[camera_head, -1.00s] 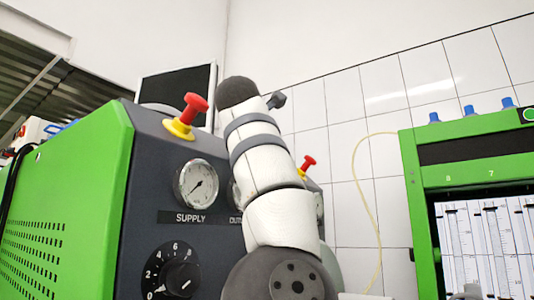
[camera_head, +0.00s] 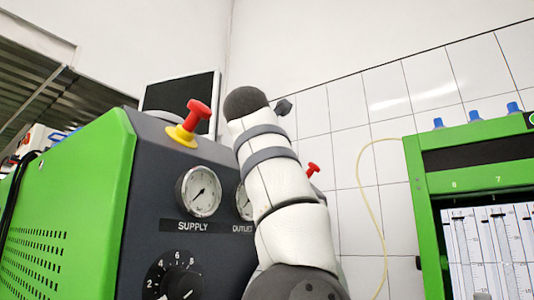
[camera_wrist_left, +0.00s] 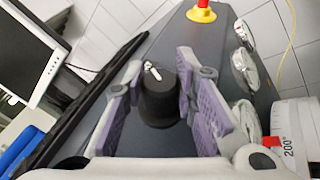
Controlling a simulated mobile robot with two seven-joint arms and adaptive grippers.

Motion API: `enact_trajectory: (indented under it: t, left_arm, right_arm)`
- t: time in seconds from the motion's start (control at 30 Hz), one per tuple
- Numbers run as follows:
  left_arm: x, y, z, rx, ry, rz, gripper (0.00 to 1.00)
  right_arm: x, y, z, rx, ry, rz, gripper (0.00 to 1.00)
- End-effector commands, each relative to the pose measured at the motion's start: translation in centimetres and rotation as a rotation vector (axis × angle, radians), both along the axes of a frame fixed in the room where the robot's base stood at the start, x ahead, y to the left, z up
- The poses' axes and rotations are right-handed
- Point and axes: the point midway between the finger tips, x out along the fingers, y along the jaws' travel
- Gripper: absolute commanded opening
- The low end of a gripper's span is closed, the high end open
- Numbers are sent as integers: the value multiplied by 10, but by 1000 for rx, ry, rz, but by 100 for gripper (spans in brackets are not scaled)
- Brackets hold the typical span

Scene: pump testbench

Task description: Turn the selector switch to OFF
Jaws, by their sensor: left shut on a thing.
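The selector switch (camera_wrist_left: 158,98) shows in the left wrist view as a round black knob with a white pointer line. The line slants toward the upper left of that picture. My left gripper (camera_wrist_left: 160,85) has its purple-padded fingers on either side of the knob and is shut on it. No OFF label can be read around the knob. In the head view my white arm rises in front of the dark panel; its gripper is hidden there. My right gripper is not in view.
A red knob on a yellow base (camera_head: 189,125) stands on the green and dark cabinet (camera_head: 75,200). Below are the SUPPLY gauge (camera_head: 199,190) and a numbered dial (camera_head: 177,275). A monitor (camera_wrist_left: 30,60) stands beside the gripper. A green test unit (camera_head: 465,165) stands at right.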

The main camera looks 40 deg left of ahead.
Motion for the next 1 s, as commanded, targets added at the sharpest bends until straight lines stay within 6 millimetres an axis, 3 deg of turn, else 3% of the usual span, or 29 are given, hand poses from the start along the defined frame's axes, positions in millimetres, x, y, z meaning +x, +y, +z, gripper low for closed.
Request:
enact_trajectory:
  t: [1.0]
  left_arm:
    - [1,0,0,61,-479,486,0]
  right_arm:
    - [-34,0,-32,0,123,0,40]
